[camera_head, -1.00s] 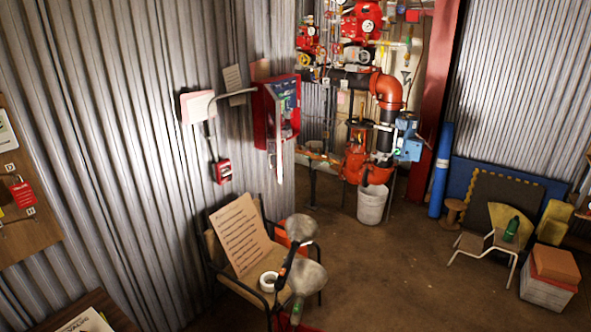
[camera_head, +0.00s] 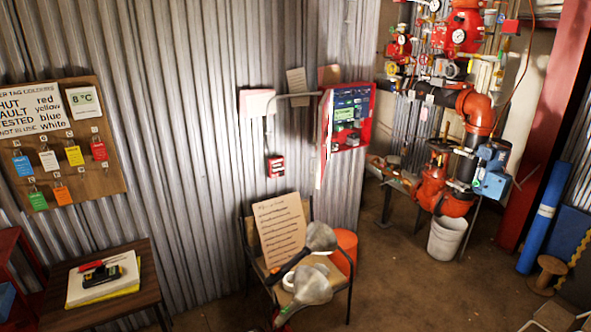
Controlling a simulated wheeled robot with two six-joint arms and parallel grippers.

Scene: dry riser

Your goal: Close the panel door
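The red panel box (camera_head: 366,103) is mounted on the corrugated wall, right of the picture's middle. Its front is uncovered, and a display and small modules show inside. The panel door (camera_head: 323,150) stands open at the box's left side, sticking out from the wall. I see it almost edge-on as a narrow upright strip, with its lower end below the box. Its faces and any handle are hard to make out.
A chair (camera_head: 350,290) with a printed sheet (camera_head: 281,232) stands below the panel. A side table (camera_head: 142,262) stands left; red pipework (camera_head: 432,190) and a white bucket (camera_head: 446,238) are right. Floor shows between chair and bucket.

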